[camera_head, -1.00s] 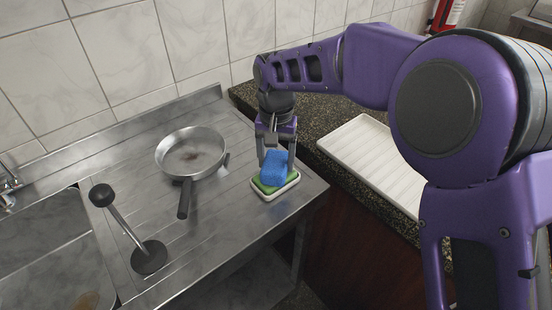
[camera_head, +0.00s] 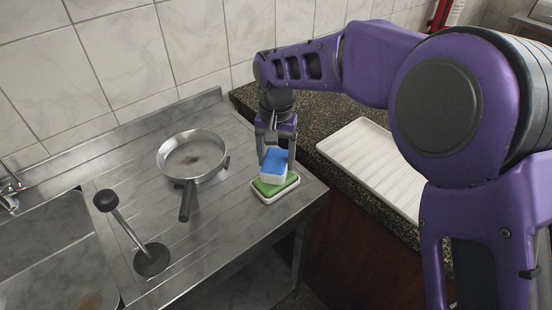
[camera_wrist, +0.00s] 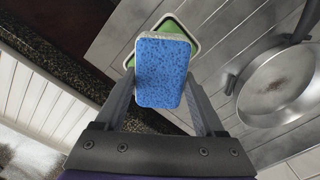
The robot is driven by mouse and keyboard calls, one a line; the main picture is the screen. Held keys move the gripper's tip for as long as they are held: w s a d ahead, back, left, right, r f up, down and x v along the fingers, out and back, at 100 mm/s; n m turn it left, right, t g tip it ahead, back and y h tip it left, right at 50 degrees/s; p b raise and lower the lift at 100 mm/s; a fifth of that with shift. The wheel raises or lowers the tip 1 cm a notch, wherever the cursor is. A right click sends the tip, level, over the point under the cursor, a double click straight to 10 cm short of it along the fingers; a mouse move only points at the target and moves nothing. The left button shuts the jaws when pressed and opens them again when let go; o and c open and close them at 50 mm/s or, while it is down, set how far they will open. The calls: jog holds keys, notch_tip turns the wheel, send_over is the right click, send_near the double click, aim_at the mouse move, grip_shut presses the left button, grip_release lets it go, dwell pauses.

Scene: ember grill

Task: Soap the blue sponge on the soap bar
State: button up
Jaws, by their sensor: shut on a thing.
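The blue sponge (camera_head: 276,161) has a blue top and a paler lower layer. My gripper (camera_head: 276,158) is shut on it. In the wrist view the sponge (camera_wrist: 163,75) sits between the two fingers, blue face toward the camera. The green soap bar (camera_head: 272,188) lies in a white-rimmed dish (camera_head: 266,198) near the right end of the steel drainboard. The sponge is over the soap; whether its underside touches the soap cannot be told. The soap (camera_wrist: 171,27) also shows behind the sponge in the wrist view, partly hidden by it.
A stained metal pan (camera_head: 193,155) stands on the drainboard left of the soap dish. A white ribbed tray (camera_head: 375,165) lies on the dark counter at right.

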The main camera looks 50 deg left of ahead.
aim_at(276, 157)
jog(key=shift+r, duration=2.55)
